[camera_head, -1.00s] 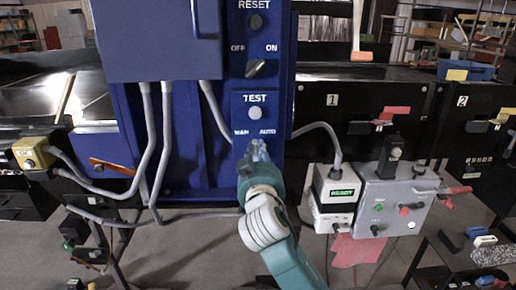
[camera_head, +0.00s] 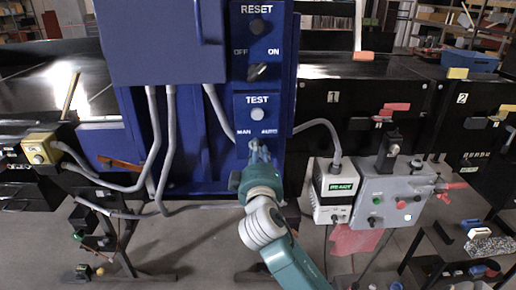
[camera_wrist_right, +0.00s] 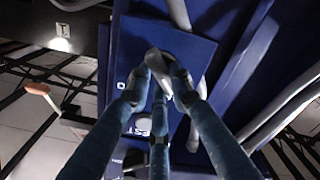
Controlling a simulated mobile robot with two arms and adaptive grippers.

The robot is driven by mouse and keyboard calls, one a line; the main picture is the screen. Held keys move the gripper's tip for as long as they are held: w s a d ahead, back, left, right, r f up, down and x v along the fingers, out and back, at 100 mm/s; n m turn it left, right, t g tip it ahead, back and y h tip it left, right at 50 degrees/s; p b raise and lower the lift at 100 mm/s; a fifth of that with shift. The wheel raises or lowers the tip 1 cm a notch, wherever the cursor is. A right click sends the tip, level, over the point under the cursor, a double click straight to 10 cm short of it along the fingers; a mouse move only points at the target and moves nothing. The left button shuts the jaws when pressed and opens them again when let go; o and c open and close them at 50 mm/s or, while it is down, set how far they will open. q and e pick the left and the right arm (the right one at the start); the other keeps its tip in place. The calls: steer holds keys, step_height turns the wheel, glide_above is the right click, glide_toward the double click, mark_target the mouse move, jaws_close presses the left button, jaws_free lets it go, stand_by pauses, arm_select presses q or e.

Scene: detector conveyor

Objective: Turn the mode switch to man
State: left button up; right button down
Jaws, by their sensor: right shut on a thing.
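The blue control panel (camera_head: 278,165) carries white MAN and AUTO labels under a round TEST button (camera_head: 257,114). The mode switch sits below these labels, hidden in the head view behind my right gripper (camera_head: 259,152). In the wrist view the mode switch (camera_wrist_right: 157,62) is a grey knob on the blue plate, slanted in the picture. The fingers of my right gripper (camera_wrist_right: 158,84) are around it and shut on it. Which label the knob points to I cannot tell. My left gripper is not in view.
Above are the OFF/ON knob (camera_head: 257,71) and RESET button (camera_head: 257,26). Grey cables run on the left. A white box reading READY (camera_head: 334,205) and a grey control box (camera_head: 392,190) stand to the right of my arm.

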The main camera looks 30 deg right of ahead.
steer(key=shift+f+n, duration=0.1)
steer(key=shift+n, duration=0.2)
steer(key=c, duration=1.5)
jaws_free()
steer(key=shift+c, duration=0.2)
steer(key=v, duration=1.2)
